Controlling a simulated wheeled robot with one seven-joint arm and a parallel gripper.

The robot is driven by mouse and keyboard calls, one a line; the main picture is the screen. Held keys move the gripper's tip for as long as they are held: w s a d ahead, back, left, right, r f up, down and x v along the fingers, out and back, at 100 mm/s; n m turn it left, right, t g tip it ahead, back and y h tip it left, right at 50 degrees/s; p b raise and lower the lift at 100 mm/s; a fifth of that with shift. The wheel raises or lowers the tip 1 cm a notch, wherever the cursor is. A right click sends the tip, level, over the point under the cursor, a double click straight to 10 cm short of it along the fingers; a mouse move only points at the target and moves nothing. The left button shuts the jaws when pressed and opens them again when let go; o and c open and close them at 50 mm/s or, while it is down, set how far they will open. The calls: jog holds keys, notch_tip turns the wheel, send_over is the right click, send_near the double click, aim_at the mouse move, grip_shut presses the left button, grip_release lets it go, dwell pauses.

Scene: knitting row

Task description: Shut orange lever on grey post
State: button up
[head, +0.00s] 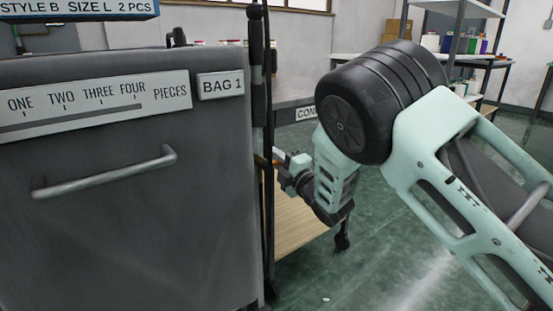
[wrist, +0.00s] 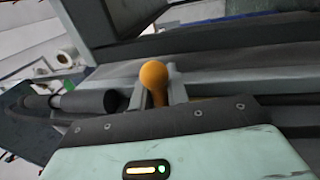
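The orange lever shows in the wrist view as a rounded orange knob on a short stem (wrist: 154,78). My gripper (wrist: 158,92) has one grey finger on each side of the stem, close to it; I cannot tell whether both touch it. In the head view my gripper (head: 279,168) is at the dark upright post (head: 257,110) beside the grey cabinet. Only a small orange bit (head: 261,160) of the lever shows there, and the post and gripper hide most of it.
The grey cabinet (head: 90,240) with a bar handle (head: 105,172) fills the left. A wooden cart shelf (head: 295,228) stands low behind the post. Shelving (head: 470,60) stands at the back right. Green floor (head: 370,260) is open below my arm.

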dwell(0.3)
jog(key=p+v, duration=0.3)
jog(key=v, duration=1.4)
jog(key=shift+s+d+f, duration=0.1)
jog(key=shift+s+d, duration=0.05)
